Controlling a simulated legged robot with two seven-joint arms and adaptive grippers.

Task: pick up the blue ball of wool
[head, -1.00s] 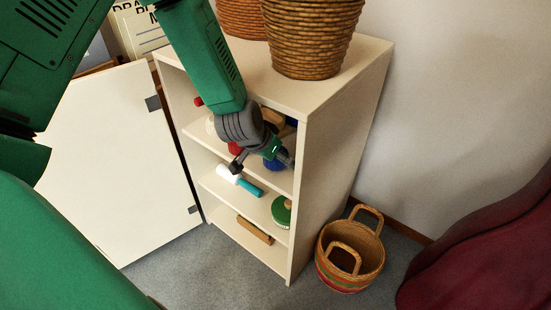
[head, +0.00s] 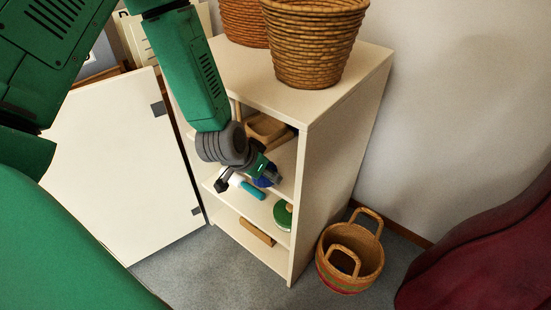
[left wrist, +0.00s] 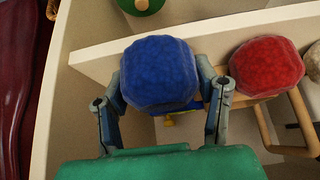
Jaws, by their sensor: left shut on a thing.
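The blue ball of wool (left wrist: 159,73) fills the middle of the left wrist view, between the two fingers of my left gripper (left wrist: 163,95). The gripper is shut on it. In the head view the ball (head: 264,182) shows partly behind the gripper (head: 252,183), in front of the shelf opening. A red ball (left wrist: 268,67) lies beside it in the left wrist view, on the shelf and apart from the fingers. My right gripper is in no view.
Baskets (head: 314,45) stand on top. A handled basket (head: 350,258) stands on the floor at right. A white door panel (head: 115,165) is at left.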

